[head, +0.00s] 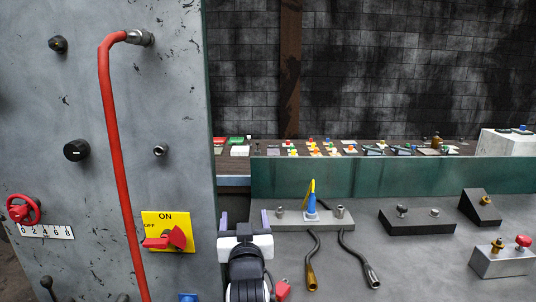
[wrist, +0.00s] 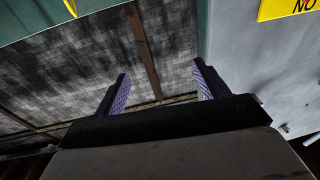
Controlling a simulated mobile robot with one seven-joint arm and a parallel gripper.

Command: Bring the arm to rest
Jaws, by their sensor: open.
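My gripper (head: 244,218) is in front of the bench, just right of the grey panel's edge in the head view, pointing up and away. Its two purple-lined fingers stand wide apart with nothing between them. In the wrist view my gripper (wrist: 161,92) also shows open and empty, with the dark block wall behind the fingers. The fingers touch nothing that I can see.
A grey panel (head: 60,110) stands close on the left, with a red hose (head: 117,160) and a red switch (head: 166,239) on a yellow plate. Small parts lie on a table behind.

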